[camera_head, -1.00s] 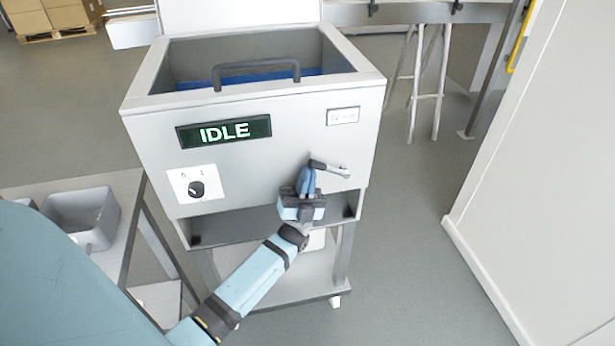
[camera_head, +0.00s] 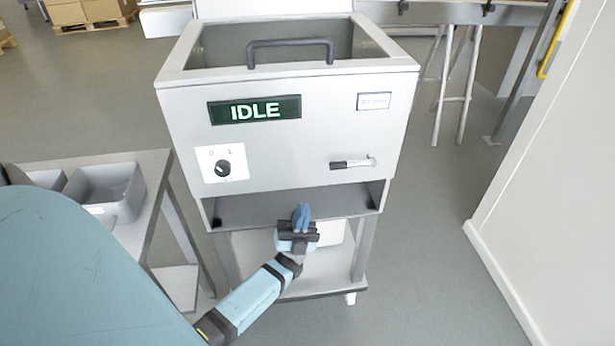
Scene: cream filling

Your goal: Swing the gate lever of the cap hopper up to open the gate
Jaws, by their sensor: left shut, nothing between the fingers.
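The cap hopper (camera_head: 190,140) is a light grey box on a stand, with a lit IDLE display (camera_head: 254,110). Its gate lever (camera_head: 340,165) has a dark grip at the left and a metal end at the right. The lever lies close to level across the lower right of the front panel. My left gripper (camera_head: 302,208) is shut and empty, its blue fingers pointing up in front of the open slot under the panel. It is below and left of the lever, apart from it. My right gripper is not in view.
A black knob (camera_head: 223,168) sits on a white plate on the panel. A dark handle (camera_head: 290,44) spans the hopper top. A side table (camera_head: 150,170) with a grey bin (camera_head: 130,205) stands at the left. A pale wall (camera_head: 560,190) stands at the right, with open floor before it.

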